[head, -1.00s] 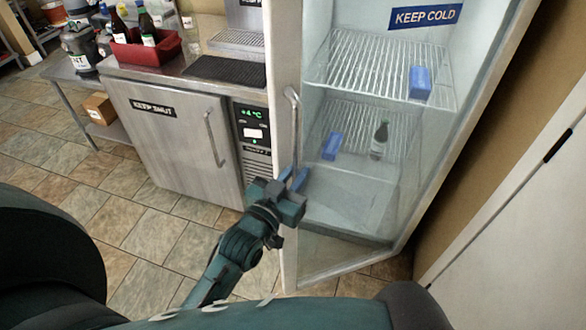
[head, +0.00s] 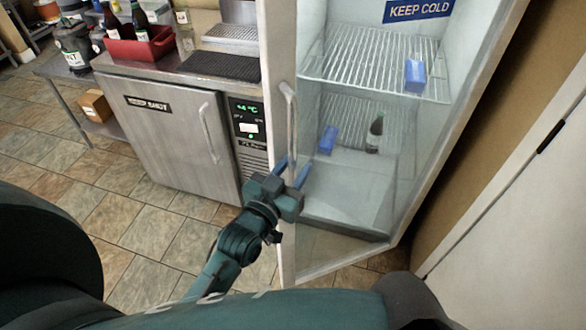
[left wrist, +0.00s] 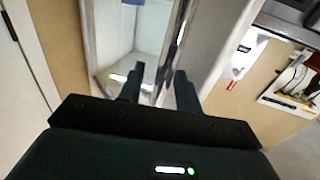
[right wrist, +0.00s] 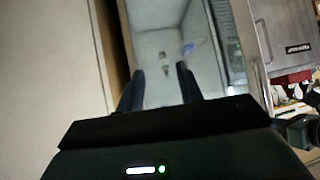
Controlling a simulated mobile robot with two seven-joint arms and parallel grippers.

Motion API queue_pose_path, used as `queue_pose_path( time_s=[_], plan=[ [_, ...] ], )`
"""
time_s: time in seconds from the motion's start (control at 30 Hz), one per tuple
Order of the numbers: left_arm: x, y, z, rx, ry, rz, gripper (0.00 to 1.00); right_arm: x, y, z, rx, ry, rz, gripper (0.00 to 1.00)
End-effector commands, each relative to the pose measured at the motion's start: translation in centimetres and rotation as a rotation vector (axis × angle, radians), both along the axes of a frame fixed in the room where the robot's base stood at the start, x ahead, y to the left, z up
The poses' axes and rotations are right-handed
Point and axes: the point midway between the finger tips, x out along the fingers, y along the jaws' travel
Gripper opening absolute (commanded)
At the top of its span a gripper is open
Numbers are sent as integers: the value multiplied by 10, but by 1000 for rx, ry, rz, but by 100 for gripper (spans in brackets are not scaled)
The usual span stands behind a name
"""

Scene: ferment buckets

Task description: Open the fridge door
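The fridge is a tall unit with a pale interior (head: 345,185). Its glass door has a light frame and a vertical metal handle (head: 290,125) on the left side. The door stands ajar, its lower edge out over the floor tiles. My left gripper (head: 292,168) is at the lower end of the handle, fingers apart. My right gripper (right wrist: 160,85) is open and empty, facing the fridge interior (right wrist: 165,45).
A steel under-counter cabinet (head: 165,130) with its own handle stands left of the fridge. A red bin of bottles (head: 135,47) sits on its top. Blue boxes (head: 415,76) and a bottle (head: 375,133) are inside the fridge. A wall and white panel (head: 530,220) bound the right side.

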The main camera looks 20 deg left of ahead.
Motion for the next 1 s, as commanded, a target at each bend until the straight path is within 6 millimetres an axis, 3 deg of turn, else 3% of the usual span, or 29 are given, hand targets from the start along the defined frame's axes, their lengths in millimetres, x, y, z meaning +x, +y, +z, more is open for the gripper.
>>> queue_pose_path(
  time_s=[0.27, 0.7, 1.0],
  plan=[
    [-24, 4, -3, 2, 4, 0, 34, 0, 0, -3, 2, -3, 0, 36],
    [-110, 17, -2, 0, 3, -1, 34, 4, 5, -4, 14, -28, 8, 36],
    [-130, 21, 0, 0, 0, -1, 34, 3, 5, -5, 9, -30, 19, 36]
  ],
)
